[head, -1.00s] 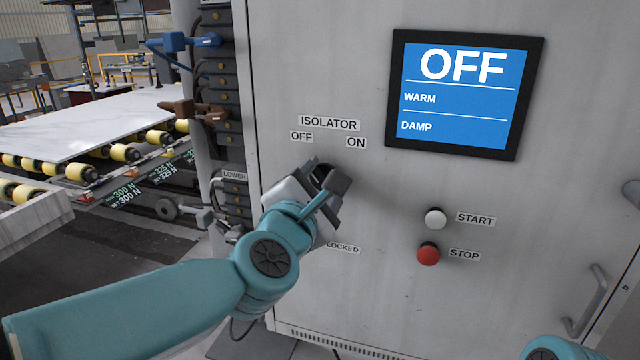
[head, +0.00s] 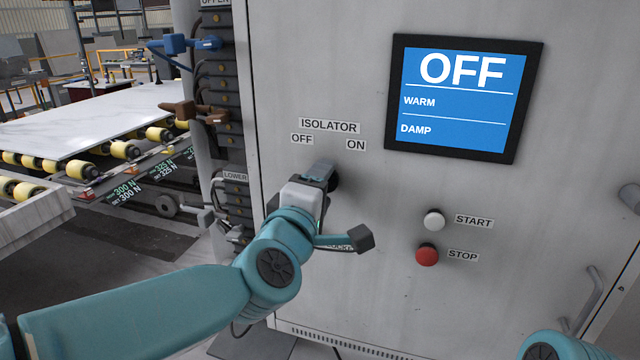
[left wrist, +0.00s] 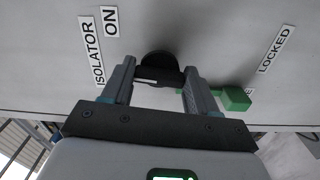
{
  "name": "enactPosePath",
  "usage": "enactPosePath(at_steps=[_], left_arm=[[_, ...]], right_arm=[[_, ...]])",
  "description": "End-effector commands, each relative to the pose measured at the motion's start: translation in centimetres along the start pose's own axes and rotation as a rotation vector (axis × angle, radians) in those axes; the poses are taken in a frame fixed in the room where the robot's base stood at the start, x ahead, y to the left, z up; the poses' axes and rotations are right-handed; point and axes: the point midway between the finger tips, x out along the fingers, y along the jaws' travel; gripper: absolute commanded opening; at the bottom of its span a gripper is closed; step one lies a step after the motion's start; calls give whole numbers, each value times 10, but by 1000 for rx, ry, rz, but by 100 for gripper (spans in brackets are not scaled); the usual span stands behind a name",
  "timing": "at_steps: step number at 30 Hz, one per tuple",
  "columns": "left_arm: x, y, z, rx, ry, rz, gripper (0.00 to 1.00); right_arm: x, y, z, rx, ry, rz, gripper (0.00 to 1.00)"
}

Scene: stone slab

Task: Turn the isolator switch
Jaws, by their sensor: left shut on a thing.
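The isolator switch is a black round knob (head: 334,181) with a raised grip bar on the grey cabinet, below the ISOLATOR, OFF and ON labels. In the head view my gripper mostly hides it. My left gripper (head: 320,174) is at the knob. In the left wrist view the two fingers of the gripper (left wrist: 158,82) stand either side of the knob's bar (left wrist: 160,76), shut on it. A white line shows on the bar. The screen (head: 462,97) reads OFF, WARM and DAMP. My right gripper is out of view.
A green block (left wrist: 236,98) sits close beside one finger, near the LOCKED label (left wrist: 277,49). The white START button (head: 434,220) and red STOP button (head: 427,254) are to the right. Coloured valve handles and a roller conveyor with a slab (head: 85,120) are left.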

Motion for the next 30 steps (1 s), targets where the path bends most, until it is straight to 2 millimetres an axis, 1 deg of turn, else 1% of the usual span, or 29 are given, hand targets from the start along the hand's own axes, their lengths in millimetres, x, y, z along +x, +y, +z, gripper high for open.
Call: enactPosePath(at_steps=[6,15,21,30], left_arm=[[0,0,2,205,-4,-2,28],[0,-3,1,437,-5,-3,28],[0,-4,1,539,-6,-4,28],[0,-6,1,607,-7,-5,28]], right_arm=[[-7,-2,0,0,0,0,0],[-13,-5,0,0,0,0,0],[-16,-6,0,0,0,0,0],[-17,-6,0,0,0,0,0]])
